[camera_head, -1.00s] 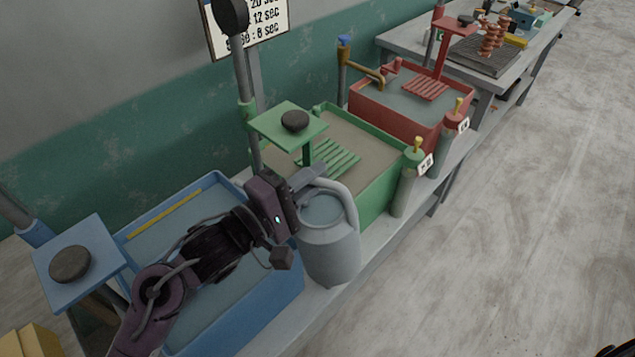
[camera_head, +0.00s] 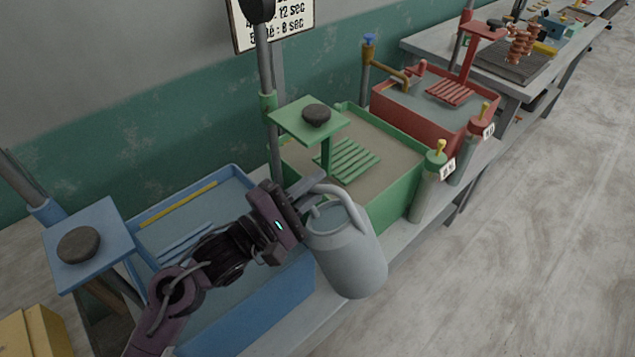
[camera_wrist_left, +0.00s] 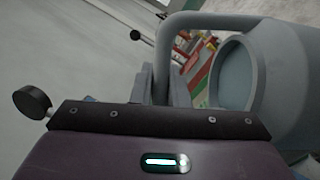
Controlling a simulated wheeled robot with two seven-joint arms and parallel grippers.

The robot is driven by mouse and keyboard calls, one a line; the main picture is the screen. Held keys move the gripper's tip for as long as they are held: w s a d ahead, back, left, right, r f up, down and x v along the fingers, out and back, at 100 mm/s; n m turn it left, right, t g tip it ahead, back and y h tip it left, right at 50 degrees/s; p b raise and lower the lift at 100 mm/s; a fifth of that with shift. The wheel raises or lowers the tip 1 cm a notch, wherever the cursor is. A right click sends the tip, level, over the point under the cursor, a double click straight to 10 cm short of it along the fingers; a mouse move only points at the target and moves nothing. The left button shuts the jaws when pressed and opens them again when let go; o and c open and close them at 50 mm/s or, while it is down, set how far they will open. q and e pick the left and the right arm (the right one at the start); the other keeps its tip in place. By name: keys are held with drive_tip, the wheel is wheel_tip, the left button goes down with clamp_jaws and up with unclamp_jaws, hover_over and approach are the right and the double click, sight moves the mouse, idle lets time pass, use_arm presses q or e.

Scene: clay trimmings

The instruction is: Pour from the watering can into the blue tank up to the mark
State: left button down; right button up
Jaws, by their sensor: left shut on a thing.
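The grey watering can (camera_head: 348,262) is tilted, its top leaning left towards the blue tank. My left gripper (camera_head: 312,190) is shut on its handle, which also shows in the left wrist view (camera_wrist_left: 215,22). In the left wrist view the can's round opening (camera_wrist_left: 232,72) faces the camera; my left gripper (camera_wrist_left: 165,88) is partly hidden by its own mount. The blue tank (camera_head: 262,314) holds grey-blue liquid, and a yellow strip (camera_head: 178,204) lies along its back side. I see no stream of water. My arm hides part of the tank. My right gripper is not in view.
A green tank (camera_head: 398,200) with a slatted rack stands just behind the can, and a red tank (camera_head: 440,132) farther back. A blue stand with a dark disc (camera_head: 79,245) is at the left. Open floor (camera_head: 540,230) lies to the right.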

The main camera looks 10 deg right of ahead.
use_arm(q)
drive_tip(key=shift+r, duration=0.15)
idle(0.3)
drive_tip(key=shift+w+a, duration=0.1)
drive_tip(key=shift+w+a+r+n+t+p, duration=0.1)
drive_tip(key=shift+a+n+t+p, duration=0.15)
drive_tip(key=shift+n+p, duration=0.2)
drive_tip(key=shift+w+a, duration=0.1)
drive_tip(key=shift+a, duration=0.05)
drive_tip(key=shift+n+p, duration=0.25)
drive_tip(key=shift+p, duration=0.05)
drive_tip(key=shift+w+a+r+n+t+p, duration=0.4)
drive_tip(key=shift+a+r+n+p, duration=0.1)
drive_tip(key=shift+p, duration=0.35)
drive_tip(key=shift+f, duration=0.1)
idle(1.4)
